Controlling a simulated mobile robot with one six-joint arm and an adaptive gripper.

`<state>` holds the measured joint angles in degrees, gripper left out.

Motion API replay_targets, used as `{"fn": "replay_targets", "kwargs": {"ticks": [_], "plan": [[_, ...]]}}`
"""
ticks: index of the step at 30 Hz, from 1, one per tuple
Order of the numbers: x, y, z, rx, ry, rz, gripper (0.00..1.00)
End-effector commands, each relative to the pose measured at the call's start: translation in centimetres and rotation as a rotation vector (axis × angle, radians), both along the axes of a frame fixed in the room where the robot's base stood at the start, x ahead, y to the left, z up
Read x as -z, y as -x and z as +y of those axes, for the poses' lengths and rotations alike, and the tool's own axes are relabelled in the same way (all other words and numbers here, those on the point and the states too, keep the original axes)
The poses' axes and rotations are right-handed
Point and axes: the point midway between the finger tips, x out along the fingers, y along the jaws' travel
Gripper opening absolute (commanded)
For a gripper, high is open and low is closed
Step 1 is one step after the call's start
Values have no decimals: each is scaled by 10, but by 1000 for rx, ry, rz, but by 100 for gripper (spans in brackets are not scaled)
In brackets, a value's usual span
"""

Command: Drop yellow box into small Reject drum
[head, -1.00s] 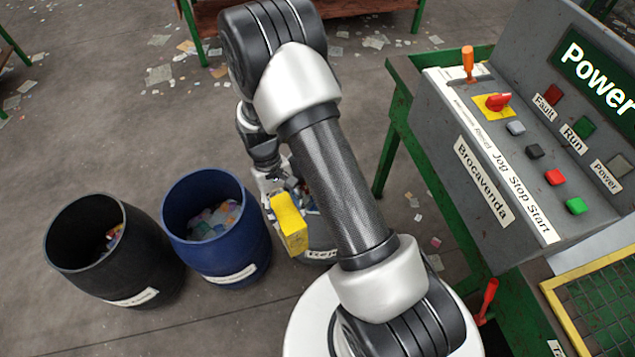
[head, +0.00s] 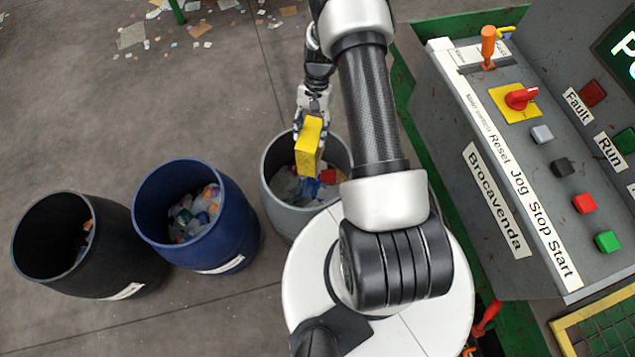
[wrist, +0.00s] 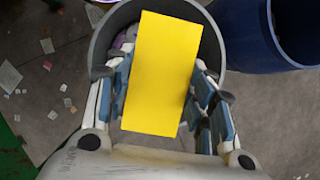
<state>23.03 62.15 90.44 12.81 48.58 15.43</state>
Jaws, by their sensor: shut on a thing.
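My gripper (head: 313,118) is shut on the yellow box (head: 309,147). In the wrist view the yellow box (wrist: 160,72) sits between the finger pads of my gripper (wrist: 165,100). In both views the box shows over the mouth of the small grey drum (head: 268,187). The grey drum also shows behind the box in the wrist view (wrist: 98,50). Mixed scraps, one of them red, lie inside this drum. Its label is hidden in both current views, and my arm covers part of its right side.
A blue drum (head: 243,230) and a black drum (head: 150,265), each with scraps inside, stand to the left. A grey control panel (head: 480,150) on a green frame stands to the right. Litter lies on the floor at the back; the floor in front of the drums is clear.

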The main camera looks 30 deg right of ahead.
Motion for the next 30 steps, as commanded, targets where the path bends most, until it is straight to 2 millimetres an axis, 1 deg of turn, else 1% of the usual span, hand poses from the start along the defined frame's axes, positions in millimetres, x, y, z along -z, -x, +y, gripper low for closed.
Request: {"fn": "replay_targets", "kwargs": {"ticks": [1,7,11,18,19,28,30], "plan": [[11,0,0,0,-1,1,34],[33,0,1,-1,-1,0,34],[38,0,1,-2,-1,0,34],[37,0,0,-2,-1,-1,34],[37,0,0,-2,-1,-1,51],[37,0,0,-2,-1,-1,71],[37,0,0,-2,0,0,73]]}}
